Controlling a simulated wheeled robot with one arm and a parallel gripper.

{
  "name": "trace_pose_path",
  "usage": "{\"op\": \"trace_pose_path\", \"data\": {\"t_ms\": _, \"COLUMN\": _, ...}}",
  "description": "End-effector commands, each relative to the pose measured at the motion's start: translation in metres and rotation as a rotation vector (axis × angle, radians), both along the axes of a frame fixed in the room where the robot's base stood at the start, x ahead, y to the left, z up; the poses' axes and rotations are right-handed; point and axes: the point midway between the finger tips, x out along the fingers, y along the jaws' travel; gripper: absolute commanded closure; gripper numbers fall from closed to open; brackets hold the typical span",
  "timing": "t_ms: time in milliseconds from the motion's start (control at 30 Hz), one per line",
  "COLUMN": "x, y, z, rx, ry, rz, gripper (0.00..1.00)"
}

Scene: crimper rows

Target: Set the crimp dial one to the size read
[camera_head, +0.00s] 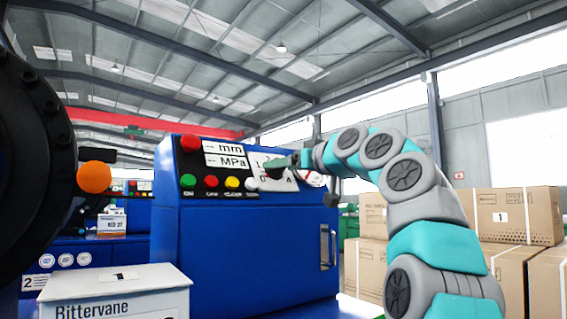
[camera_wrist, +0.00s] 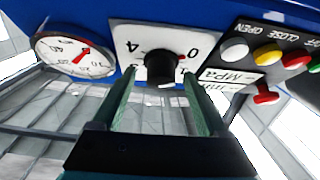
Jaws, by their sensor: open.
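The crimp dial is a black knob (camera_wrist: 160,67) on a white plate (camera_wrist: 125,36) on the blue machine's control panel. The wrist view shows it upside down, with 4, 0 and 1 legible around the knob. My gripper (camera_wrist: 158,75) is open, with one green finger on each side of the knob. I cannot tell whether the fingers touch it. A white box (camera_head: 115,297) in front carries a label reading Bittervane.
A round gauge (camera_wrist: 75,55) with a red needle sits beside the dial. A red knob (camera_head: 190,143), mm and MPa labels (camera_head: 225,154) and several coloured buttons (camera_head: 210,181) share the panel. Cardboard boxes (camera_head: 515,215) stand at right. A large dark round part (camera_head: 35,150) fills the left.

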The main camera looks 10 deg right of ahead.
Motion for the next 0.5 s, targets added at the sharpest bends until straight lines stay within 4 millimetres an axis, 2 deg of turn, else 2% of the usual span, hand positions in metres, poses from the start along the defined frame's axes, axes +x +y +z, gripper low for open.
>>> {"op": "trace_pose_path", "data": {"t_ms": 300, "x": 0.0033, "y": 0.0021, "z": 0.0001, "rx": 0.0, "ry": 0.0, "rz": 0.001, "gripper": 0.24}}
{"op": "trace_pose_path", "data": {"t_ms": 500, "x": 0.0031, "y": 0.0022, "z": 0.0003, "rx": 0.0, "ry": -0.001, "rz": 0.001, "gripper": 0.46}}
